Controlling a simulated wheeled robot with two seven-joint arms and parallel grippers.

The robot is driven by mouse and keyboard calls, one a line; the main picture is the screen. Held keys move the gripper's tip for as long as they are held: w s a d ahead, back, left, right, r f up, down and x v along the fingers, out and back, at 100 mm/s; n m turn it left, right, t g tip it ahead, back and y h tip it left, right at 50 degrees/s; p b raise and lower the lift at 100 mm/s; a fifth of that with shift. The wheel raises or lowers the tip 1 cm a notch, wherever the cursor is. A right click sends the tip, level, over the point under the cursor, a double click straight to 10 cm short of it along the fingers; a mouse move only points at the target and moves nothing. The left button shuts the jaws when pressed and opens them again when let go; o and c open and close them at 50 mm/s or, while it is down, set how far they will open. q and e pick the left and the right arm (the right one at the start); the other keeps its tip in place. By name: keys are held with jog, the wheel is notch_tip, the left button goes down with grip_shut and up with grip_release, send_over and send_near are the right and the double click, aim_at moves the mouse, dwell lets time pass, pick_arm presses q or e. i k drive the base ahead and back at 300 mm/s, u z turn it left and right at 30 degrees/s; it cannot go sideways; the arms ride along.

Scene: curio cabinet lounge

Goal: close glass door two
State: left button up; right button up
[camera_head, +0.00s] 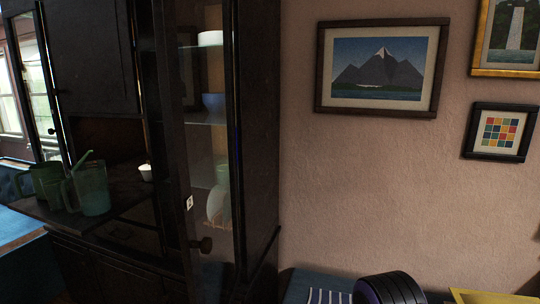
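The glass door with a small white label reading 2 (189,203) is part of the tall dark cabinet (262,130) left of centre. Its dark frame (172,120) stands upright, with a dark round knob (204,245) low on it. The door looks partly open, at an angle to the cabinet, but its exact angle is hard to tell. Behind the glass are shelves with a blue bowl (213,102), a white bowl (210,38) and a pale plate (215,205). Neither of my grippers is in view.
Green pitchers (91,188) and a small white cup (146,173) stand on the cabinet counter at left. Framed pictures (382,67) hang on the right wall. At the bottom are a striped cloth (328,297), a black ribbed round shape (392,289) and something yellow (490,297).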

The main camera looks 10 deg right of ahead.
aim_at(164, 12)
jog(key=z, duration=0.05)
jog(key=i, duration=1)
jog(key=u, duration=0.8)
jog(key=k, duration=1.6)
jog(key=z, duration=0.5)
jog(key=i, duration=1)
